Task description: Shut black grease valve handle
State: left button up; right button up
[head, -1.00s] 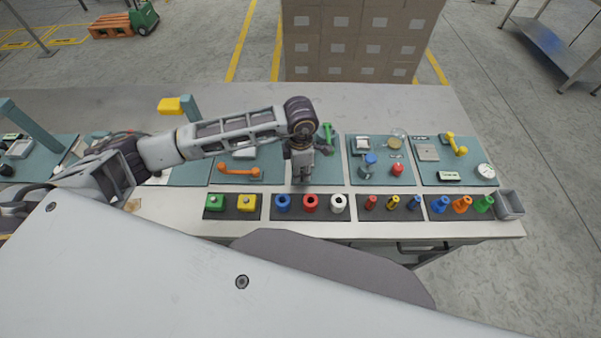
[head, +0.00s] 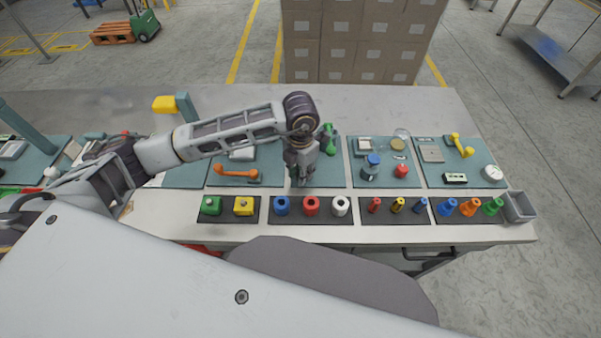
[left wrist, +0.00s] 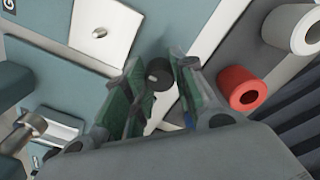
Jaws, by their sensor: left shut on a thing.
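The black handle (left wrist: 158,72) shows in the left wrist view as a short dark round knob seen end-on. My left gripper (left wrist: 166,78) has its two green-grey fingers on either side of it, shut on the handle. In the head view my left gripper (head: 301,182) points down over the middle teal panel (head: 332,174). The gripper hides the handle and most of its valve there. How far the handle is turned cannot be told. My right gripper is not in view.
A blue-topped part (head: 372,162) stands to the right.

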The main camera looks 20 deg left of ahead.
pick_arm(q)
jog(key=shift+w+r, duration=0.1)
dwell(0.3)
jog(key=o, duration=1.1)
jog(key=shift+c, duration=0.2)
notch_tip(320, 180, up, 12)
dwell(0.7)
